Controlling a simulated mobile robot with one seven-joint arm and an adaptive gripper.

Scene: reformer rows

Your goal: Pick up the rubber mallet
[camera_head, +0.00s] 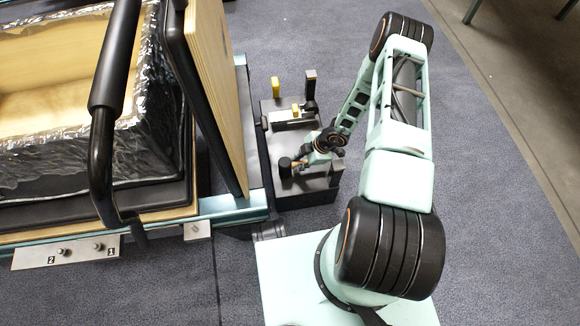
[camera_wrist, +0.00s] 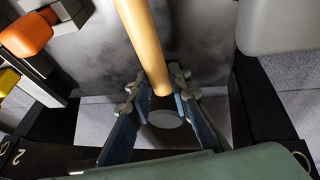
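The rubber mallet shows in the wrist view as a round tan wooden handle (camera_wrist: 145,40). It runs down from the top edge, and its end lies between the fingertips of my gripper (camera_wrist: 162,88). The fingers are close on both sides of the handle; I cannot tell whether they touch it. In the head view my gripper (camera_head: 306,160) is low over a dark stepped unit, beside a short black cylinder (camera_head: 285,167) that may be the mallet's head. My arm hides part of this.
The dark unit (camera_head: 318,185) also carries a yellow upright block (camera_head: 276,87) and a black post (camera_head: 311,84). To its left stand a tilted wooden panel (camera_head: 215,80) and a foil-lined bin (camera_head: 150,100) with a black rail. Open carpet lies to the right.

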